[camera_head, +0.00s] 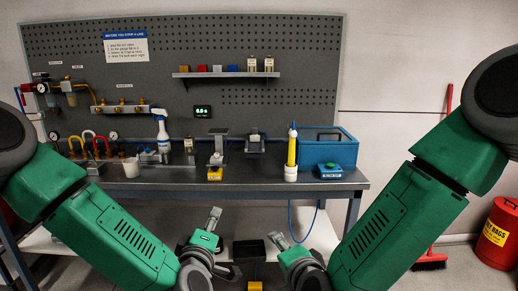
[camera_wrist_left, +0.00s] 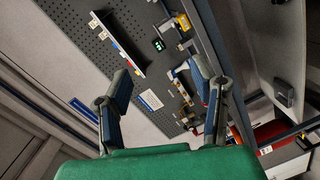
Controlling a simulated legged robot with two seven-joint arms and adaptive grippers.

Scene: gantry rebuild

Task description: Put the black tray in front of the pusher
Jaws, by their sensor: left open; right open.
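A black tray-like thing (camera_head: 249,250) sits low in the head view, between my two grippers, near the lower shelf. A dark block on the lower shelf (camera_wrist_left: 284,92) shows in the left wrist view; I cannot tell if it is the same thing. On the bench stand two small devices, one with a yellow front (camera_head: 216,158) and a dark one (camera_head: 254,143); I cannot tell which is the pusher. My left gripper (camera_head: 218,245) is open and empty, left of the black thing. My right gripper (camera_head: 284,252) is open and apart from it, on the right.
Pipework stands at left. A pegboard (camera_head: 300,60) rises behind. A red bin (camera_head: 499,235) stands at far right.

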